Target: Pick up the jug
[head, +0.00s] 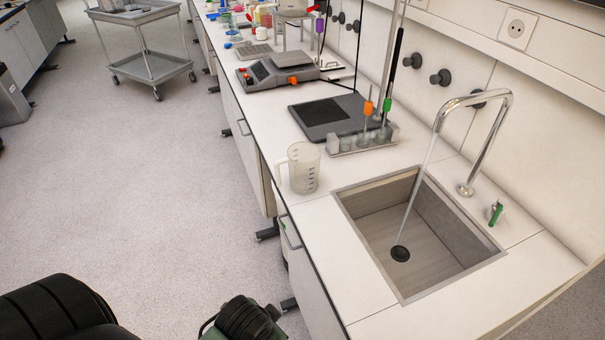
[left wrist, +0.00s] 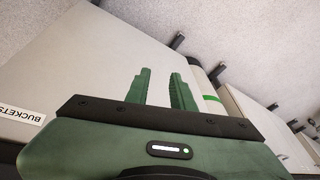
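The jug (head: 303,168) is clear, with dark graduation marks, and stands upright on the white counter just left of the sink in the head view. Its handle points left, toward the counter's front edge. It looks empty. My left gripper (left wrist: 160,75) is green and shows in the left wrist view, its two fingers apart with nothing between them. It faces cabinet fronts and floor, and the jug is not in that view. In the head view only dark and green parts of my arm show at the bottom, away from the jug. My right gripper is out of view.
The sink (head: 428,270) lies right of the jug under a tap (head: 490,120) with a thin stream. Behind the jug are a test tube rack (head: 362,140), a dark plate device (head: 333,112) and a scale (head: 278,70). A cabinet label (left wrist: 22,117) reads BUCKETS. The floor is open left.

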